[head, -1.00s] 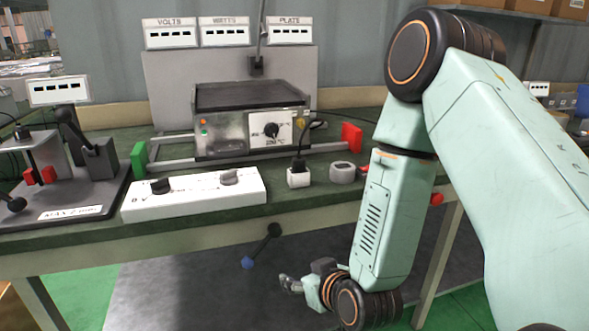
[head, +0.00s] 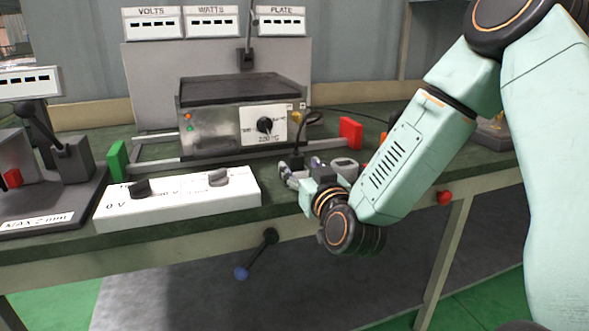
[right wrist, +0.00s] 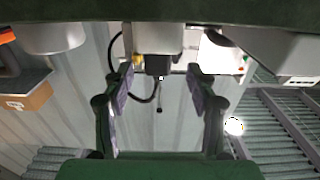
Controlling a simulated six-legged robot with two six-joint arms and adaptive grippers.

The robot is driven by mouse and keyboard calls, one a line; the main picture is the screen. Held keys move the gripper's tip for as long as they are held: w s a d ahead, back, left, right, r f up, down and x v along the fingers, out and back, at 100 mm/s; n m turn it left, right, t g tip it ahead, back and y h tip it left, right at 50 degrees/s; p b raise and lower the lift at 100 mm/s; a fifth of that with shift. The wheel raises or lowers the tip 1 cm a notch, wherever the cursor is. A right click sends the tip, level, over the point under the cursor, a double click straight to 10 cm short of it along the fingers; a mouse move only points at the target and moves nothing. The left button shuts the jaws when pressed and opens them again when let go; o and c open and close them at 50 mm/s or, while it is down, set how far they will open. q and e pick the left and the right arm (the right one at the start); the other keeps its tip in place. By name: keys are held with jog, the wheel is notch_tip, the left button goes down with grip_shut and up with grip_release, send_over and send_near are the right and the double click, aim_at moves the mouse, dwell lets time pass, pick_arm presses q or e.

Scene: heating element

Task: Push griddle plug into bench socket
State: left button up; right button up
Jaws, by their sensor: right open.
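The griddle (head: 245,90) stands on the bench, with a dial on its front. Its black plug (head: 297,160) stands upright at the white bench socket, with the cable looping up behind. In the right wrist view the plug (right wrist: 156,65) meets the white socket (right wrist: 155,38); I cannot tell how deep it sits. My right gripper (head: 303,170) is at the bench's front edge beside the plug and hides most of the socket in the head view. In the right wrist view its open fingers (right wrist: 160,84) are on either side of the plug, with gaps. My left gripper is out of view.
A white control box (head: 178,200) with two black and grey knobs lies left of the socket. Red (head: 350,132) and green (head: 117,161) blocks end the griddle's rails. A blue-tipped lever (head: 241,272) hangs below the bench edge.

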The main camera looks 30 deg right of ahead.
aim_at(299, 165)
jog(key=x, duration=0.1)
jog(key=b+x, duration=0.1)
jog(key=x, duration=0.1)
jog(key=shift+w+d+f, duration=0.25)
jog(key=shift+w+d, duration=0.05)
jog(key=shift+w, duration=0.05)
jog(key=shift+w+a+r, duration=0.1)
jog(key=shift+w+r, duration=0.05)
jog(key=shift+w, duration=0.1)
grip_shut()
